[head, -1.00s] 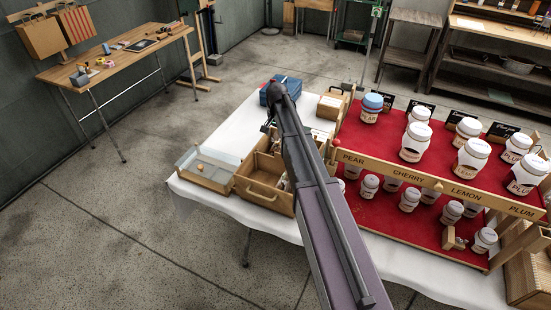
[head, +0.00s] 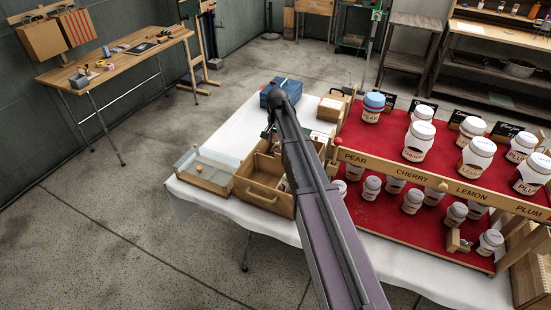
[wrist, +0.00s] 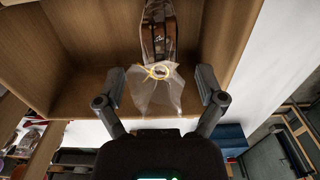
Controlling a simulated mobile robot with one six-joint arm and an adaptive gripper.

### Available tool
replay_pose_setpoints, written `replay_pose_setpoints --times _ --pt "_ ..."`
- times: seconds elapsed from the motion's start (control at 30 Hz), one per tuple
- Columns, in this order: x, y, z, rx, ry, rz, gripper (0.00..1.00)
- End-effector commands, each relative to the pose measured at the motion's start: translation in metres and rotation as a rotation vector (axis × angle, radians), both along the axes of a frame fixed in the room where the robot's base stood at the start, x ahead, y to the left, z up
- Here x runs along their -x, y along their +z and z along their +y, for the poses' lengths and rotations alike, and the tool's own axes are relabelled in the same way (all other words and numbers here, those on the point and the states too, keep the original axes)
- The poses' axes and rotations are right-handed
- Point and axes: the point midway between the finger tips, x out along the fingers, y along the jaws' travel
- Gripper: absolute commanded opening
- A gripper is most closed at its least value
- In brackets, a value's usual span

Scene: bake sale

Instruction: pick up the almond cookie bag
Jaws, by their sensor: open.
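A clear bag (wrist: 157,38) with brown contents and a yellow tie at its neck stands in a wooden crate in the wrist view. It looks like the almond cookie bag, but I can read no label. My gripper (wrist: 160,82) is open, with one finger on each side of the bag's gathered neck and flared top. I cannot tell whether either finger touches it. In the head view the wooden crate (head: 264,206) is on the white-clothed table, and my arm hides part of its inside. The bag is not clearly seen there.
The crate wall (wrist: 240,35) is close to the right finger in the wrist view. A clear-sided tray (head: 205,182) stands left of the crate, and a blue box (head: 281,88) behind it. A red stand (head: 385,215) with several jars is to the right.

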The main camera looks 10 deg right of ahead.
Motion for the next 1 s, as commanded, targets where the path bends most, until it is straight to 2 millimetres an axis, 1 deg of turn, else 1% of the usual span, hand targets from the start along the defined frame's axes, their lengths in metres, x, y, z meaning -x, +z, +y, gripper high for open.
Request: replay_pose_setpoints --times 0.03,0.1,0.4,1.0 --pt "-0.001 -0.009 0.0 0.0 0.0 0.0 0.89" --pt "-0.001 -0.014 0.0 0.0 0.0 0.0 0.89" --pt "-0.001 -0.033 -0.001 0.0 0.0 0.0 0.89" --pt "-0.001 -0.035 -0.001 0.0 0.0 0.0 0.89"
